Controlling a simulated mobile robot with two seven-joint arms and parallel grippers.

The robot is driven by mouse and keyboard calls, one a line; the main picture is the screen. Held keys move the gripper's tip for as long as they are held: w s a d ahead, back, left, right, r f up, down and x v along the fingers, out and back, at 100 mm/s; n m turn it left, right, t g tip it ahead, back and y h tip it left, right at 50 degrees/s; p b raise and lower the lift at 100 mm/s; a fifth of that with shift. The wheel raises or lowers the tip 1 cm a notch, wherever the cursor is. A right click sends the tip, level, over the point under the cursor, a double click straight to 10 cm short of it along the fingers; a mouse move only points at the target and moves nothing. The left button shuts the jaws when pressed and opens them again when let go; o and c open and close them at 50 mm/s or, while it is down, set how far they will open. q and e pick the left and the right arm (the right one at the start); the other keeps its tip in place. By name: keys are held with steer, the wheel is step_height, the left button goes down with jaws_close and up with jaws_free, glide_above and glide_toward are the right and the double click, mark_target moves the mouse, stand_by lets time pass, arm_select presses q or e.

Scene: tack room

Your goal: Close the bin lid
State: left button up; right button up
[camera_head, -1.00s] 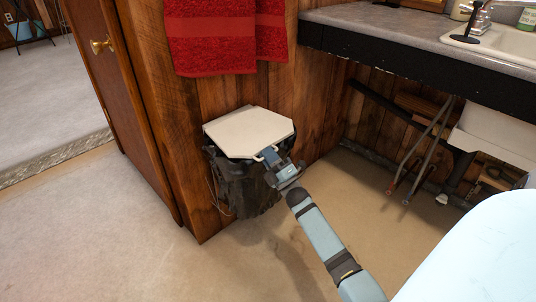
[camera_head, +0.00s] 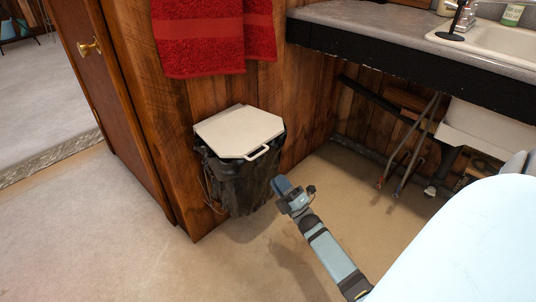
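The bin (camera_head: 240,185) stands against the wood-panelled wall, lined with a dark bag. Its cream lid (camera_head: 238,130) lies flat, or nearly so, over the top; a thin dark gap shows under its front edge, and I cannot tell if it is fully seated. A white loop handle (camera_head: 258,153) sticks out from the lid's front edge. My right gripper (camera_head: 280,185) is in front and to the right of the bin, below the handle and apart from it. It seems to hold nothing; its finger opening is too small to make out. My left gripper is out of view.
Red towels (camera_head: 200,38) hang above the bin. A wooden door (camera_head: 105,90) is at the left. A counter (camera_head: 370,25) with a sink (camera_head: 490,48) is at the right, with pipes (camera_head: 410,140) below. Open floor (camera_head: 110,240) lies in front.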

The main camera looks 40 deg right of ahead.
steer(key=shift+v, duration=1.65)
steer(key=shift+r, duration=0.1)
